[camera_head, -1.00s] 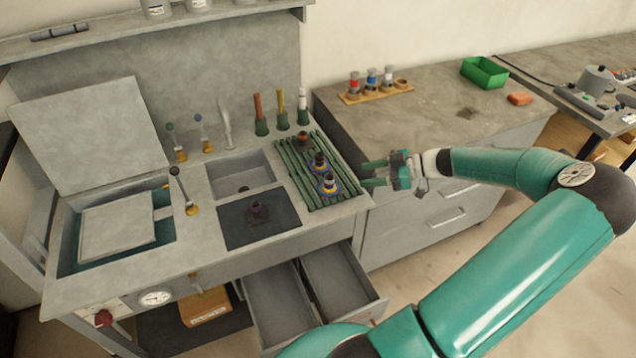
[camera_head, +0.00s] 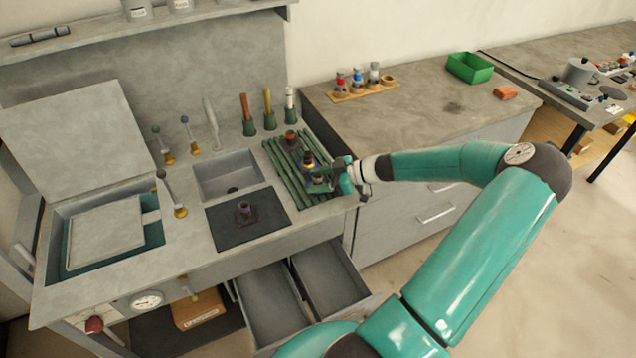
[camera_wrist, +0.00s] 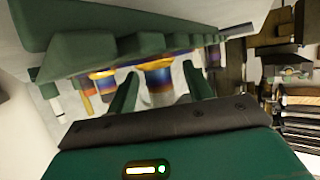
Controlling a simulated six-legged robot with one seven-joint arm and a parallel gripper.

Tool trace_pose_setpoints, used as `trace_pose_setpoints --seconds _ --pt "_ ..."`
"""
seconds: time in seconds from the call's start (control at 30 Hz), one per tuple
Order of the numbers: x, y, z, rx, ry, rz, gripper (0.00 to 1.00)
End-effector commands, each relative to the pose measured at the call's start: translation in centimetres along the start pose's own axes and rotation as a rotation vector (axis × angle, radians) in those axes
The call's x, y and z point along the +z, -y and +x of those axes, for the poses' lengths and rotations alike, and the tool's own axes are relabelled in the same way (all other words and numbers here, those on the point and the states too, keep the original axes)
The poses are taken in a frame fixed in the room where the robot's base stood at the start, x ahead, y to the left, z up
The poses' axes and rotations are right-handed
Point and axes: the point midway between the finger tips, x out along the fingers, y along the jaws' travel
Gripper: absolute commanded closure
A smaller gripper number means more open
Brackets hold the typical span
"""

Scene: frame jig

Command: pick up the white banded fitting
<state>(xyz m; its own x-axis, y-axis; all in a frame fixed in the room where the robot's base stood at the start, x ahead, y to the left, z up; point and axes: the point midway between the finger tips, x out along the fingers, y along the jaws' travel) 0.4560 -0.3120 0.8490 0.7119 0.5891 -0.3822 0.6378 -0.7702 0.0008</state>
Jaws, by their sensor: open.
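A fitting with a white band (camera_head: 374,73) stands in the wooden rack on the back counter, beside red- and blue-banded ones. My gripper (camera_head: 322,180) is open over the front right of the green slatted rack (camera_head: 283,172), well apart from that wooden rack. In the wrist view, a pale fitting with orange and blue-purple bands (camera_wrist: 158,75) stands between my open fingers (camera_wrist: 160,90). The fingers lie to either side of it; I cannot tell whether they touch it. In the head view my gripper partly hides this fitting. A similar dark-banded fitting (camera_head: 308,160) stands just behind it.
A brown fitting (camera_head: 291,137) stands farther back on the slatted rack. Upright handled tools (camera_head: 268,108) stand behind it. A dark plate with a small fitting (camera_head: 244,208) lies to the left. Open drawers (camera_head: 325,280) jut out below. The counter around the green bin (camera_head: 469,67) is mostly clear.

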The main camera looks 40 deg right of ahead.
Motion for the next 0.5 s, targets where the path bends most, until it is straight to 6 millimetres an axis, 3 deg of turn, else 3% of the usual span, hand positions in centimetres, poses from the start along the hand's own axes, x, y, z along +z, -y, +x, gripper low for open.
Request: trace_pose_setpoints --seconds 0.17,0.4,0.5 --pt "0.02 -0.02 -0.03 0.001 0.0 0.0 0.49" --pt "0.02 -0.02 -0.07 0.001 0.0 0.0 0.96" --pt "-0.01 -0.03 -0.07 0.001 0.0 0.0 1.0"
